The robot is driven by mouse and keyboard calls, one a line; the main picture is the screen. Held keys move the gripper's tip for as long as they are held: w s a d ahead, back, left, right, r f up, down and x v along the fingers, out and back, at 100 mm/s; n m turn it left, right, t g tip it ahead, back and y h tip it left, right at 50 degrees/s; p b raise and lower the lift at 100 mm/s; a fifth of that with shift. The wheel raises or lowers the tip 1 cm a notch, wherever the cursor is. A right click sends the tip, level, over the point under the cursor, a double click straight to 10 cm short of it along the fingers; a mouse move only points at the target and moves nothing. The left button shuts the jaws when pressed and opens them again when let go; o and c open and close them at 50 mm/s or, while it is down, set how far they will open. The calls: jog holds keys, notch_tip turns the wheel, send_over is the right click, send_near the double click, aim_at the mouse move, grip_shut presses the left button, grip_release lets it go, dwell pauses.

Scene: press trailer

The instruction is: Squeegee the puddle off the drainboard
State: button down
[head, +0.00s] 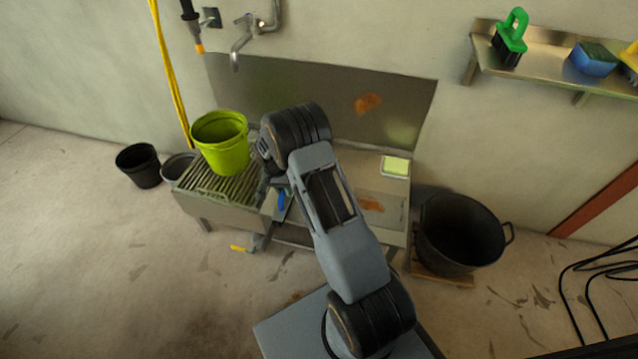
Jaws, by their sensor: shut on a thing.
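A metal sink bench stands against the wall. Its left part is a slatted rack (212,190); its right part is a flat steel top (395,213), which I take as the drainboard. A greyish, shiny patch with a brown stain (371,203) shows there; I cannot tell how far the puddle reaches. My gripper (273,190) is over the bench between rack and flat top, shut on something. A small blue piece (282,204) shows at it, perhaps the squeegee's handle. My arm hides much of the bench's middle and most of the held thing.
A lime bucket (222,143) stands on the rack. A yellow-green sponge (396,166) lies at the back right of the bench. A black tub (460,236) stands right of it, a black bucket (139,165) left. A tap (241,43) is above.

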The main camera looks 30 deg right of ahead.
jog(key=r, duration=0.1)
jog(key=r+p, duration=0.1)
jog(key=r, duration=0.1)
jog(key=shift+d+r, duration=0.15)
jog(key=shift+d, duration=0.2)
jog(key=shift+r+p, duration=1.4)
jog(key=shift+r, duration=0.35)
jog(key=shift+a, duration=0.1)
